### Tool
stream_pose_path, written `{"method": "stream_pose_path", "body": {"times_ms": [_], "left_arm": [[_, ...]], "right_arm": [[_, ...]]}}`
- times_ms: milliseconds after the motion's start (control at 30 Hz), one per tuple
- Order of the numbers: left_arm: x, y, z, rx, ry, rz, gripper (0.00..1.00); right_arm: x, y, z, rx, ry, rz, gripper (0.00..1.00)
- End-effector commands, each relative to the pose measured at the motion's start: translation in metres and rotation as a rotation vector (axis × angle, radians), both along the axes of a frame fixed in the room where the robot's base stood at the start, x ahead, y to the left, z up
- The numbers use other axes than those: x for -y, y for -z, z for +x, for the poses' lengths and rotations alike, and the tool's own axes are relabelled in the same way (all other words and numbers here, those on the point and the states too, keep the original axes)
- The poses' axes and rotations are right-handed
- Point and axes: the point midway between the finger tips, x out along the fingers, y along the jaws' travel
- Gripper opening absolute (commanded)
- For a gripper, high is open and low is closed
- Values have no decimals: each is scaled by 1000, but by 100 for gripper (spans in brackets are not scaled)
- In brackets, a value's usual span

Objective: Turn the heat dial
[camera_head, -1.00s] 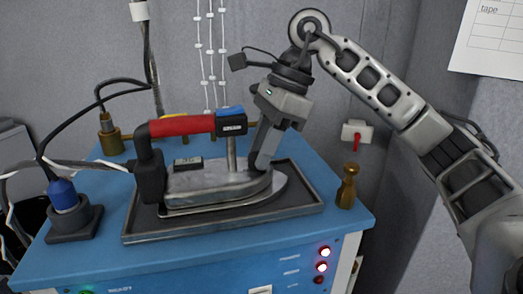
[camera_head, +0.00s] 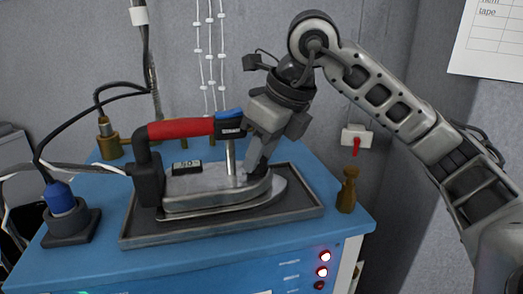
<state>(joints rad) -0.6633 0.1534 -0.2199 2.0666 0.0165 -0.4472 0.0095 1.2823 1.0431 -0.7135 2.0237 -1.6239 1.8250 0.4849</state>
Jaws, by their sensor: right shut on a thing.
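An iron with a red handle (camera_head: 180,128), a blue cap (camera_head: 228,115) and a grey metal body (camera_head: 205,181) rests on a dark tray (camera_head: 220,228) on the blue cabinet. My right gripper (camera_head: 254,172) reaches down from above onto the front part of the iron's body, just right of the metal post (camera_head: 230,157). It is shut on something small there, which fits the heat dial. The dial itself is hidden by the fingers. My left gripper is not in view.
A brass post (camera_head: 347,190) stands right of the tray. A blue plug in a dark base (camera_head: 68,222) and a brass fitting (camera_head: 109,142) with cables stand at the left. Red lights (camera_head: 323,264) show on the cabinet (camera_head: 200,262) front.

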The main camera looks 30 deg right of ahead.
Motion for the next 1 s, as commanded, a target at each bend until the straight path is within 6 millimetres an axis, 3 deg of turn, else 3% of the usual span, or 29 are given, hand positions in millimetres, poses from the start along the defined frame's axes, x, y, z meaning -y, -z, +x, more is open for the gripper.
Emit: {"method": "stream_pose_path", "body": {"times_ms": [300,833,867,900,933,1000], "left_arm": [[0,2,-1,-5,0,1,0],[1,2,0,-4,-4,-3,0],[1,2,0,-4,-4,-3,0],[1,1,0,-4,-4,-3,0],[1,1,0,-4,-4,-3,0],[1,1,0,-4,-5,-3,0]], "right_arm": [[-1,-1,0,0,122,0,8],[-1,0,-1,-1,146,1,8],[-1,0,-1,-1,146,1,34],[-1,0,-1,-1,146,1,45],[-1,0,-1,-1,146,1,53],[-1,0,-1,-1,146,1,53]]}}
